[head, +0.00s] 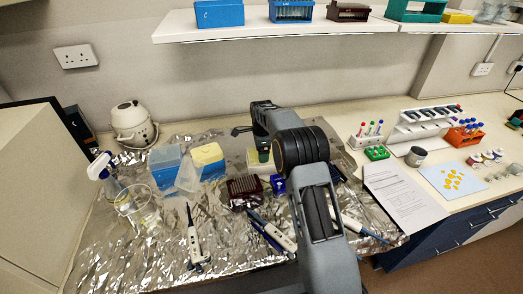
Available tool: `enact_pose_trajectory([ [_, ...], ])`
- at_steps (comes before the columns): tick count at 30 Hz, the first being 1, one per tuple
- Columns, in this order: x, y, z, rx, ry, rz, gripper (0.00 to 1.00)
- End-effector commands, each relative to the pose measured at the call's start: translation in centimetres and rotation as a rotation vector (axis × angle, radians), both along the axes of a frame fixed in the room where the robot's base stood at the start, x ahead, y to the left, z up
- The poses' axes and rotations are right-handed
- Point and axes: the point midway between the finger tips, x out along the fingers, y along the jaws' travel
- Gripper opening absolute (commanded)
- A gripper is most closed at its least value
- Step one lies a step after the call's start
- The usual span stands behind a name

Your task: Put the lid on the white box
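A small whitish box (254,163) sits on the foil-covered bench at the middle, largely hidden behind my arm. A translucent, pale lid-like piece (187,179) leans at a tilt in front of the blue box and the yellow-topped box to the left; I cannot tell for sure that it is the lid. My gripper (263,154) is over or just in front of the whitish box. A dark green shape shows at its end, and I cannot tell if it is part of the gripper or a held thing. The fingers are too small and covered to read.
A blue box (166,165) and yellow-topped box (208,160) stand left of my gripper. A dark red rack (245,192), pipettes (194,238) and a glass beaker (139,211) are nearby. Tube racks (369,135) and papers (403,197) are right. A shelf (280,27) hangs above.

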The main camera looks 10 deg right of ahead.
Motion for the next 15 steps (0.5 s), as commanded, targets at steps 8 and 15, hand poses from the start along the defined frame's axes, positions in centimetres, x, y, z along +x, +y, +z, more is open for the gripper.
enact_pose_trajectory([
  [8,0.02,0.0,-0.14,0.0,0.0,0.0,0.66],
  [15,0.02,0.01,-0.13,0.0,0.0,0.0,1.0],
])
